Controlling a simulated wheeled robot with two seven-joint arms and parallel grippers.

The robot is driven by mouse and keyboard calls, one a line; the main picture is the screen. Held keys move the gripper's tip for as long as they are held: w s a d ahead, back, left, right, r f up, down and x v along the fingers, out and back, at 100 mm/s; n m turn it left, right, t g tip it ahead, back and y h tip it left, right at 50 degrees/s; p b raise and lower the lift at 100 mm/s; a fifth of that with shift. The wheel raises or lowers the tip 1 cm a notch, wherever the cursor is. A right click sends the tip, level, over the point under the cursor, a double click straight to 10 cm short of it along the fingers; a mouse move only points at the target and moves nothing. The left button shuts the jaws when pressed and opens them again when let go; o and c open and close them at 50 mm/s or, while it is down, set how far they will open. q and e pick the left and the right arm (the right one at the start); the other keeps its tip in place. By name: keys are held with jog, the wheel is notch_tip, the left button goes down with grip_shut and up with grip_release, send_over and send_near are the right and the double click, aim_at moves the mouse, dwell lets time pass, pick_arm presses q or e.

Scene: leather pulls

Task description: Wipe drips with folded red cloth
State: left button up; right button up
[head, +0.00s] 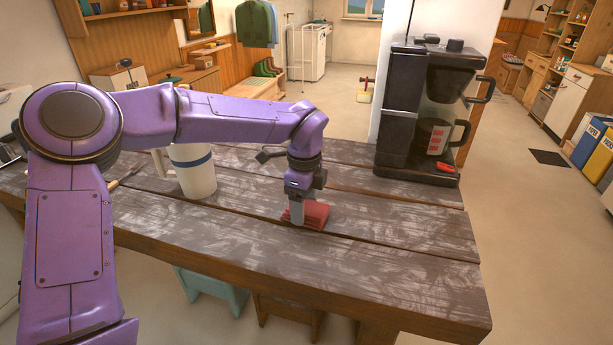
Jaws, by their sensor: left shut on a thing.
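The folded red cloth (317,216) lies on the worn wooden table (400,256), a little left of the table's middle. My left gripper (298,218) points down at the cloth's left side and is shut on it. The gripper hides part of the cloth's left edge. I cannot make out separate drips among the pale streaks on the tabletop. My right gripper is not in view.
A white jug with a blue band (197,176) stands left of the gripper, partly behind my arm. A black coffee machine (420,115) stands at the back right, with a red item at its base. The table's front right is clear.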

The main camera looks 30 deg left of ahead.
pick_arm(q)
notch_tip(320, 180, up, 2)
jog(key=shift+r, duration=0.2)
notch_tip(320, 180, up, 2)
jog(key=shift+d+r+p, duration=0.1)
jog(key=shift+r+p, duration=0.05)
jog(key=shift+p, duration=0.8)
jog(key=shift+r+p, duration=1.05)
jog(key=shift+r, duration=0.7)
